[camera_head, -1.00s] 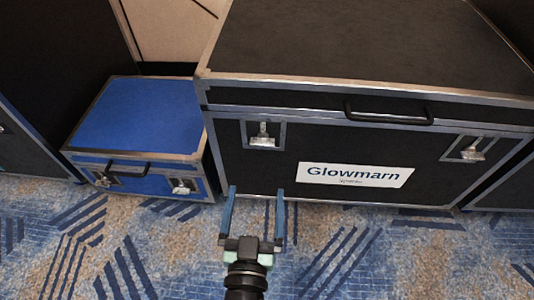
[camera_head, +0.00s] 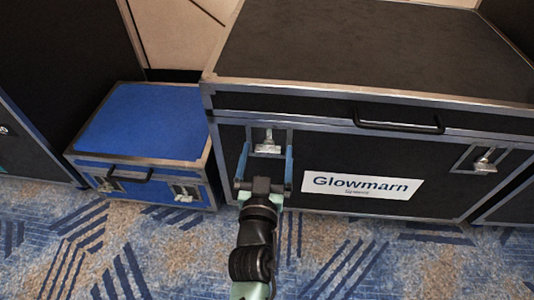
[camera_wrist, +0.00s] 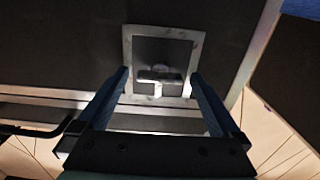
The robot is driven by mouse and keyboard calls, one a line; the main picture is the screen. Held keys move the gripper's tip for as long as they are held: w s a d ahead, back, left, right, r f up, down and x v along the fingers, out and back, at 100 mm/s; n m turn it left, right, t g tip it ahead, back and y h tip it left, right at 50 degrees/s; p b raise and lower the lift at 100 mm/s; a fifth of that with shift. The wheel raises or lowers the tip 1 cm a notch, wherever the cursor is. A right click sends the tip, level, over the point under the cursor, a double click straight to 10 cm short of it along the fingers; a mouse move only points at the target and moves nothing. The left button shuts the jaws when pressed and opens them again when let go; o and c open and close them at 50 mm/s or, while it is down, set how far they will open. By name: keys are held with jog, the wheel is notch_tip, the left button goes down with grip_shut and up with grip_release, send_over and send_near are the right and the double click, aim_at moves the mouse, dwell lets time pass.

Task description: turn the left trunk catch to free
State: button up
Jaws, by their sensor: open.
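The large black trunk (camera_head: 340,160) with metal edging has two catches on its front. The left trunk catch (camera_head: 267,147) is a silver piece in a square metal-framed recess. My gripper (camera_head: 266,160) is open, its two blue fingers standing on either side of this catch in the head view. In the wrist view the catch (camera_wrist: 160,84) shows in its frame ahead of and between the open fingers (camera_wrist: 160,90). The fingers hold nothing. I cannot tell whether they touch the trunk. The right catch (camera_head: 484,162) sits in its own recess.
A black handle (camera_head: 398,124) projects from the trunk front between the catches. A white "Glowmarn" label (camera_head: 361,188) is below it. A smaller blue case (camera_head: 145,122) stands to the left, beside a tall dark case (camera_head: 45,80). Patterned carpet (camera_head: 120,255) lies free in front.

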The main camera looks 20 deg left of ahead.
jog(key=c, duration=1.4)
jog(key=shift+n, duration=0.3)
jog(key=n+p, duration=0.1)
jog(key=n, duration=0.2)
jog(key=shift+n, duration=0.4)
jog(key=n, duration=0.4)
jog(key=shift+p, duration=0.4)
jog(key=shift+f+n+p, duration=0.1)
jog(key=shift+n+p, duration=0.3)
jog(key=shift+n, duration=4.4)
